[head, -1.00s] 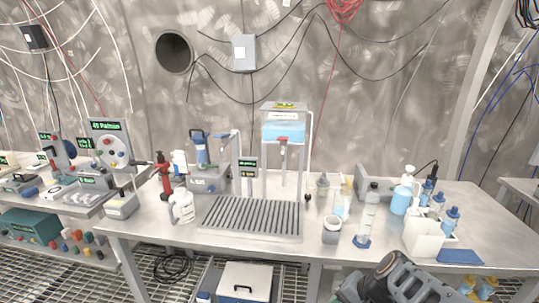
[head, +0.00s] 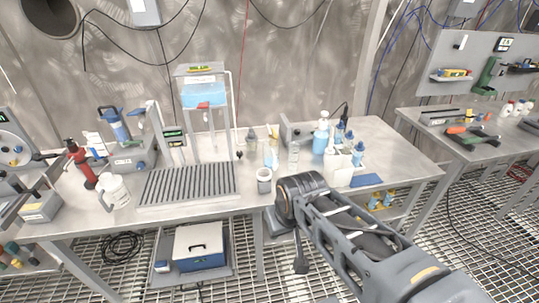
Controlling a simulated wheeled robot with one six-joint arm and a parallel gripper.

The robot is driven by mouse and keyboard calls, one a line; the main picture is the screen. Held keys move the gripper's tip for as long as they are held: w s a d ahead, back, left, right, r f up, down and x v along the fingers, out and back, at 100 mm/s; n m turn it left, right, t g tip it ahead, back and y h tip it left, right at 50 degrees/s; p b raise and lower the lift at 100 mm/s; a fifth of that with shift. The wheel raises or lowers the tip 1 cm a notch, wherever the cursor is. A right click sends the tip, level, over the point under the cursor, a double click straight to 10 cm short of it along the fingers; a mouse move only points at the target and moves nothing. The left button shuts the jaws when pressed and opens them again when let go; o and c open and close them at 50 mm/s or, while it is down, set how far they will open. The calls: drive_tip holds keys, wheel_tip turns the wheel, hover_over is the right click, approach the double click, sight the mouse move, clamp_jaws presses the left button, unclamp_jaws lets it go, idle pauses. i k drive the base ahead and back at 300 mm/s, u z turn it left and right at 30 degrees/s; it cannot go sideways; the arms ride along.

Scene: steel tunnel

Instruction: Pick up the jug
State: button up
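A white jug (head: 115,191) with a handle stands on the steel workbench, near its left front, left of the grey slatted drip tray. My arm reaches in from the lower right of the head view. Its dark round joint (head: 302,192) is in front of the bench's front edge, well to the right of the jug and apart from it. A dark part of my arm hangs below that joint. The fingertips cannot be made out, so I cannot tell whether my gripper is open or shut. I see nothing held.
A red pump (head: 80,164) stands left of the jug. A grey-white cup (head: 264,181) and several bottles stand to the right. Another bench (head: 465,148) is at right. The grated floor is open between benches.

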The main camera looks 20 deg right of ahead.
sight(271, 147)
drive_tip(key=z, duration=0.5)
drive_tip(key=i, duration=0.75)
drive_tip(key=u, duration=2.05)
